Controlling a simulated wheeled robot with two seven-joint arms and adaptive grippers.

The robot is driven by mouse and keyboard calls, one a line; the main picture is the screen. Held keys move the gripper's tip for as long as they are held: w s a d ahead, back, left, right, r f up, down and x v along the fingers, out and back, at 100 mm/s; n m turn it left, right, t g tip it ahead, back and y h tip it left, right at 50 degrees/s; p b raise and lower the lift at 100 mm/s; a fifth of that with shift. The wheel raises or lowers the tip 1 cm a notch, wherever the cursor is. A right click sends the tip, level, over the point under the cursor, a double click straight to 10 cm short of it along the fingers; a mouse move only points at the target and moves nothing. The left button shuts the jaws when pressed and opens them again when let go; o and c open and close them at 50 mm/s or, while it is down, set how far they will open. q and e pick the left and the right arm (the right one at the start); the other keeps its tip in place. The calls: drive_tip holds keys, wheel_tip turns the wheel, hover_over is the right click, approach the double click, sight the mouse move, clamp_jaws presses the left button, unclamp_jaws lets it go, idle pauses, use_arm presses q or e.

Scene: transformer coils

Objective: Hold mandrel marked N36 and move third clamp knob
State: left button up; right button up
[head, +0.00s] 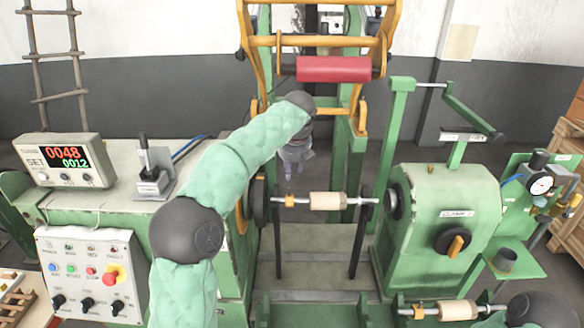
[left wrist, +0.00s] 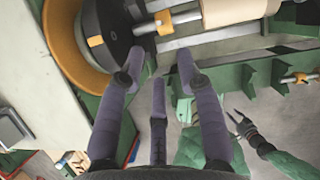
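A mandrel with a beige core (head: 328,201) and an orange collar (head: 290,201) lies level between the dark faceplate and the green tailstock. Its core also shows in the left wrist view (left wrist: 236,10). A second mandrel with a beige core (head: 457,311) lies at the lower right. I cannot read N36 on either. An orange and black knob (head: 456,243) is on the tailstock housing, under a label that seems to read CLAMP. My left gripper (head: 292,160) is beyond the first mandrel; its fingers (left wrist: 158,68) are spread and empty. My right gripper (left wrist: 240,126) has parted fingers, apparently empty.
A control panel (head: 92,262) with buttons and several dark knobs stands at the left, below a counter display (head: 64,160). A red roll (head: 333,68) hangs in an orange frame at the back. A gauge stand (head: 540,185) is at the right.

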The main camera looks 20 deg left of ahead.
sight(289, 189)
use_arm(q)
drive_tip(key=x, duration=1.1)
drive_tip(key=shift+w+a+f, duration=0.15)
drive_tip(key=shift+w+f, duration=0.05)
drive_tip(key=shift+f, duration=0.15)
clamp_jaws()
use_arm(e)
drive_tip(key=shift+o, duration=1.2)
